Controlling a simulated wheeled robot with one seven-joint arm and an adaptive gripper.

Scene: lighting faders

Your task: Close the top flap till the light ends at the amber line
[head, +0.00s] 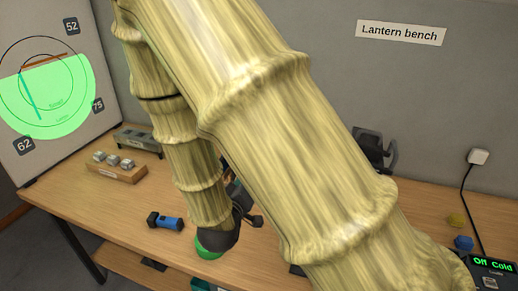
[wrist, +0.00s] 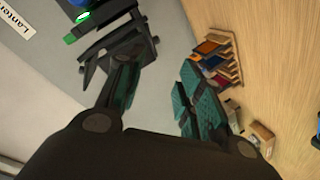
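My gripper (wrist: 160,75) is open in the wrist view, with a wide empty gap between its teal-padded fingers. A black lantern with flaps (wrist: 128,38) shows at the top left there, close to or overlapping the left finger; I cannot tell if they touch. One part has a green tip (wrist: 71,39). In the head view the lantern (head: 374,148) is mostly hidden behind my arm, and I cannot make out its top flap. On the screen, green light (head: 60,110) fills the lower part. The amber line (head: 50,61) slants near the light's upper edge.
The wooden bench (head: 120,215) carries a block with grey knobs (head: 115,165), a blue torch (head: 165,221) and a box reading "Off Cold" (head: 492,265). A rack of coloured plates (wrist: 215,57) stands right of my fingers in the wrist view. My arm blocks the head view's middle.

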